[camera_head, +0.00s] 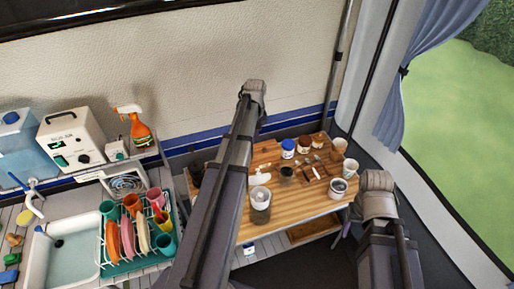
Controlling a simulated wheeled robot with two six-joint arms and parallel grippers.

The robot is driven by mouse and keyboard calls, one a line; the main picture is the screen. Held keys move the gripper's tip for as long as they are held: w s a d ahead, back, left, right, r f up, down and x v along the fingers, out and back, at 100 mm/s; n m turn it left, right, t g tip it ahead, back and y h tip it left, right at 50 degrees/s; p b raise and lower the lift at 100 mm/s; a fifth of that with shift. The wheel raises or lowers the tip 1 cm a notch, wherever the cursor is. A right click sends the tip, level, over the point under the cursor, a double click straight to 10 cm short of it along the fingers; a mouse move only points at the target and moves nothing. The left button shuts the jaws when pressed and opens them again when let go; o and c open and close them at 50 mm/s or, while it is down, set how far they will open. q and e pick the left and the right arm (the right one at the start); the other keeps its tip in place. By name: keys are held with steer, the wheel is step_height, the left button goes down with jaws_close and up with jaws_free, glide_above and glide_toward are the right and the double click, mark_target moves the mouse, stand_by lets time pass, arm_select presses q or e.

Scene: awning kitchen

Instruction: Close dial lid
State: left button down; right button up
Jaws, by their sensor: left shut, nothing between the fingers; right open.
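A grey jar (261,213) with a pale round top (260,194) stands near the front of the wooden table, just right of my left arm; I cannot tell whether this is the dial lid or how far it is open. A second container (338,188) with a grey round top stands at the table's right edge, beside my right arm. I see links and a joint of each of my arms, but no fingers of either gripper.
The wooden table (308,203) also holds several jars and cups at the back and right. My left arm hides part of it. A sink (82,260), a dish rack (124,266), a white appliance (73,138) and a spray bottle (141,132) are at left.

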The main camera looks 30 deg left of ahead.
arm_select(q)
steer(key=f+b, duration=0.1)
steer(key=f, duration=0.1)
steer(key=b, duration=1)
glide_above(258, 177)
steer(key=w+a, duration=0.2)
steer(key=w, duration=0.1)
step_height(258, 177, down, 9)
steer(key=shift+a, duration=0.15)
steer(key=shift+r, duration=0.1)
steer(key=shift+s+d+y, duration=0.15)
steer(key=shift+d+y, duration=0.05)
steer(key=shift+y, duration=0.1)
